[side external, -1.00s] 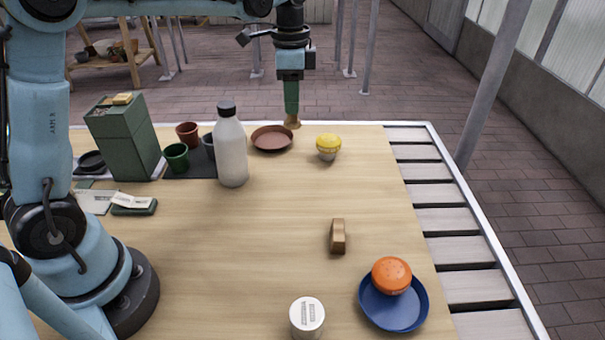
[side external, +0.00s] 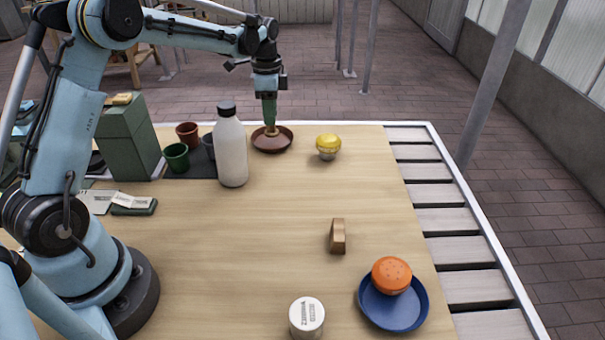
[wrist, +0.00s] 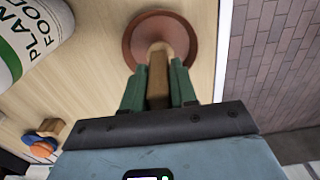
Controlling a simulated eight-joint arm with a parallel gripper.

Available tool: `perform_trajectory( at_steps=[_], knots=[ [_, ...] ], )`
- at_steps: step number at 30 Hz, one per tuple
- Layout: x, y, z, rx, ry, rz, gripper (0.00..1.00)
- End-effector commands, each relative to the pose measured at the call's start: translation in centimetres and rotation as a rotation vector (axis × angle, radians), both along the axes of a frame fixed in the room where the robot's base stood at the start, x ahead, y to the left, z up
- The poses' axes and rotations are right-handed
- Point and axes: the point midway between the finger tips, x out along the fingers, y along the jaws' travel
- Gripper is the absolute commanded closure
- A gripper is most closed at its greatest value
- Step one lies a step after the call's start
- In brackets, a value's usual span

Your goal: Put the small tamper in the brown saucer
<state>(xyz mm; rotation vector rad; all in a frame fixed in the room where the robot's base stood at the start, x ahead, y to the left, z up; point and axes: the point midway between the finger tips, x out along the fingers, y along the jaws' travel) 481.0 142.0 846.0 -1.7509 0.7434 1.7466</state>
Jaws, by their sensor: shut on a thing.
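The small tamper (side external: 271,131) is light brown and wooden, upright between the fingers of my gripper (side external: 269,118). The wrist view also shows the tamper (wrist: 157,78) clasped between the green fingertips (wrist: 158,85). The brown saucer (side external: 286,143) is a round, shallow dish at the back of the table, right of the white bottle. In both views the tamper's lower end is over the middle of the saucer (wrist: 187,38), within its rim. Whether it touches the saucer's bottom, I cannot tell.
The white bottle (side external: 231,155) stands left of the saucer, and a yellow-topped cup (side external: 328,147) stands to its right. A green box (side external: 128,143) and small pots stand farther left. A wooden block (side external: 338,236) and blue plate (side external: 408,319) are nearer the front.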

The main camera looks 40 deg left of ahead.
Motion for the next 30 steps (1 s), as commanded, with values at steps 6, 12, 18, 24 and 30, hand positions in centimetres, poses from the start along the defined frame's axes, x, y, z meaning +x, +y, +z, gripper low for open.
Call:
perform_trajectory(
  at_steps=[6, 12, 18, 24, 30],
  knots=[
    [0.0, 0.0, -2.0, 0.0, 0.0, 0.0, 1.0],
    [0.0, -0.1, -2.0, 0.0, 0.0, 0.0, 1.0],
    [0.0, -0.1, -2.4, 0.0, 0.0, 0.0, 0.71],
    [0.0, -0.1, -2.4, 0.0, 0.0, 0.0, 0.47],
    [0.0, -0.1, -2.3, 0.0, 0.0, 0.0, 0.47]
  ],
)
